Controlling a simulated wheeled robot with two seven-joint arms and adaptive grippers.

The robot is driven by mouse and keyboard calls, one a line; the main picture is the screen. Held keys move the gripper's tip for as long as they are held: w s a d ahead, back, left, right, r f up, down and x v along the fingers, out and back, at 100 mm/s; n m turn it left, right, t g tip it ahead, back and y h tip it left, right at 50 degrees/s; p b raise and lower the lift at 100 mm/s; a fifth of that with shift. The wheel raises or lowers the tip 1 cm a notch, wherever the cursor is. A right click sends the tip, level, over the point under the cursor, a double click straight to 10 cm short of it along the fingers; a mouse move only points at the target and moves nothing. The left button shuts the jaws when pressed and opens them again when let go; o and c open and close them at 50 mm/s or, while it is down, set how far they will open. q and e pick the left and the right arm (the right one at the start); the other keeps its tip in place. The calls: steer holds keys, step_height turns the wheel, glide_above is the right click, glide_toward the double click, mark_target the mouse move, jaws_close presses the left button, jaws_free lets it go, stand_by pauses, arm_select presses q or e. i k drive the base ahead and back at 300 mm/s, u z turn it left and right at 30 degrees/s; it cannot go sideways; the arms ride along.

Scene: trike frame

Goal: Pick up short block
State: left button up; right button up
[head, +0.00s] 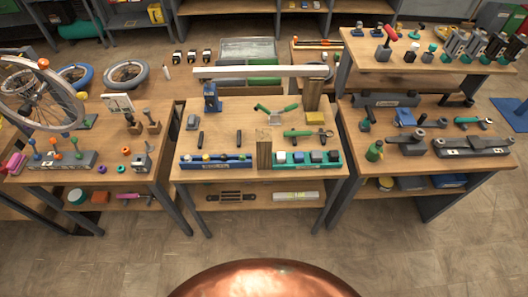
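Two wooden blocks show in the head view, both on the middle table (222,122). One wooden block (264,152) stands upright at the front edge, between a blue tray (215,162) and a green tray (307,161). The other wooden block (313,94) stands at the back right, near the right end of a long pale bar (255,72), with a yellow piece (314,117) at its foot. I cannot tell for sure which one is the short block. Neither of my grippers is in view.
A blue stand (211,97) is near the bar's left end. Green-handled tools (300,133) lie behind the green tray. A left table (85,165) holds a wheel (42,95); a right table (405,160) holds several tools. Open floor (110,255) lies in front.

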mark_target(263, 136)
steer(key=u, duration=2.25)
steer(key=k, duration=0.35)
steer(key=z, duration=1.2)
